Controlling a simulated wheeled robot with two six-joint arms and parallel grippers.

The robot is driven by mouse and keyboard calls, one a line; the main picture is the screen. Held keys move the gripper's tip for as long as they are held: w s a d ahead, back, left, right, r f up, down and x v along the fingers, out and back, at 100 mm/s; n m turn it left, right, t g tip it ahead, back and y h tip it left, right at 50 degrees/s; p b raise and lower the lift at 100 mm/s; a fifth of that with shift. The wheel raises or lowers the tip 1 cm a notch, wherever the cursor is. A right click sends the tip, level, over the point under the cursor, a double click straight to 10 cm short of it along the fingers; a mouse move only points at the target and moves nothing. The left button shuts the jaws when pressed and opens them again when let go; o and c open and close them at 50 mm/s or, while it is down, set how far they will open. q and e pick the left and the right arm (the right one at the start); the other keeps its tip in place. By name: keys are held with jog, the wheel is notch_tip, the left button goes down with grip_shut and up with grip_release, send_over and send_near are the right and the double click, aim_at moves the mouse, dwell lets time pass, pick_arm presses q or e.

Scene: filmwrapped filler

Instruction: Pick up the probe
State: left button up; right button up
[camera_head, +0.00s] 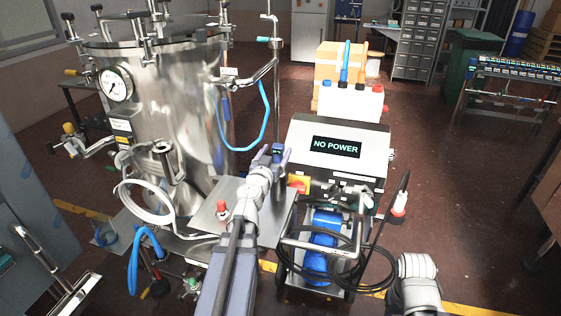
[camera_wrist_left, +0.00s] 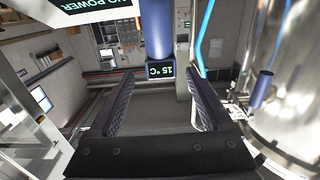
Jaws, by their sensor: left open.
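A blue cylindrical handle (camera_wrist_left: 157,30) with a small dark display reading 15 °C (camera_wrist_left: 160,70) appears to be the probe. In the left wrist view it lies between and beyond the fingers of my left gripper (camera_wrist_left: 160,100), with visible gaps to both sides. In the head view my left gripper (camera_head: 271,156) is open around or just in front of a small dark blue piece (camera_head: 278,149), seemingly the same probe. I cannot tell whether they touch. Its far end is out of sight. Part of my right arm shows at the lower right; its fingers do not.
A large steel vessel (camera_head: 165,105) with a gauge and hoses stands at the left. A grey console (camera_head: 340,145) reading NO POWER is right of my left gripper. A blue pump (camera_head: 321,243) with black cables stands below it. The floor (camera_head: 450,205) at the right is clear.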

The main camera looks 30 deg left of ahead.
aim_at(281, 144)
pick_arm(q)
jog(key=x, duration=0.6)
jog(key=shift+w+a+f+b, duration=0.1)
jog(key=shift+w+f+b, duration=0.15)
jog(key=shift+f+b, duration=0.1)
grip_shut()
dwell(0.5)
dwell(0.7)
